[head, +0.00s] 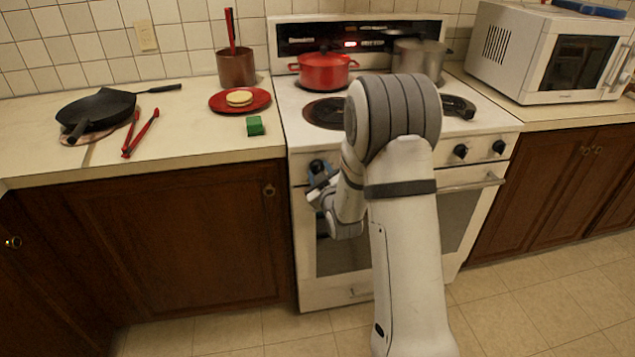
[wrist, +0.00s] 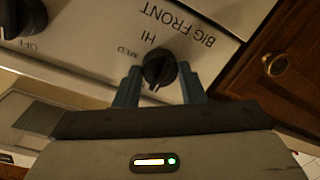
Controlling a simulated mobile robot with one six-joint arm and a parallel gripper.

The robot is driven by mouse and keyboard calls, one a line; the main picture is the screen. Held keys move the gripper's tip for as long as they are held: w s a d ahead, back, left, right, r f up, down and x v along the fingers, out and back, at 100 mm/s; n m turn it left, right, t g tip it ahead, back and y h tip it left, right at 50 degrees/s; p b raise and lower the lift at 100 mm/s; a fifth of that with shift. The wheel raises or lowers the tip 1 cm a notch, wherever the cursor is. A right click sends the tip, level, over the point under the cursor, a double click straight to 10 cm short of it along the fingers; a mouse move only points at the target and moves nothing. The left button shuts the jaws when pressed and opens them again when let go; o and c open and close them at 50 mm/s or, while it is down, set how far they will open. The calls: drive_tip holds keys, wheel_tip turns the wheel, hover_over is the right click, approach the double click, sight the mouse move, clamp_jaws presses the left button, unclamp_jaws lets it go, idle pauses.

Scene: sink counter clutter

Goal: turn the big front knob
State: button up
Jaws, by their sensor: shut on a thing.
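The big front knob (wrist: 158,68) is black and sits on the stove's white front panel, beside upside-down printed words "BIG FRONT", "HI" and "MED" in the wrist view. My gripper (wrist: 160,73) has one finger on each side of the knob and is shut on it. In the head view the knob (head: 317,166) shows at the left end of the stove front, with my gripper (head: 319,178) at it. The knob's exact setting is hard to read.
Another black knob (wrist: 22,17) with an "OFF" label is at upper left in the wrist view. A red pot (head: 325,71) and a grey pot (head: 418,58) stand on the stove. A green block (head: 254,125) and red plate (head: 225,107) are on the left counter.

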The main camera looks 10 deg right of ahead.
drive_tip(key=shift+a+r+n, duration=0.1)
drive_tip(key=shift+n, duration=0.3)
drive_tip(key=o, duration=1)
drive_tip(key=shift+b, duration=0.3)
drive_tip(key=s, duration=0.7)
drive_tip(key=shift+s+d+r, duration=0.15)
drive_tip(key=shift+s+d, duration=0.1)
drive_tip(key=shift+s, duration=0.1)
drive_tip(key=shift+r, duration=0.15)
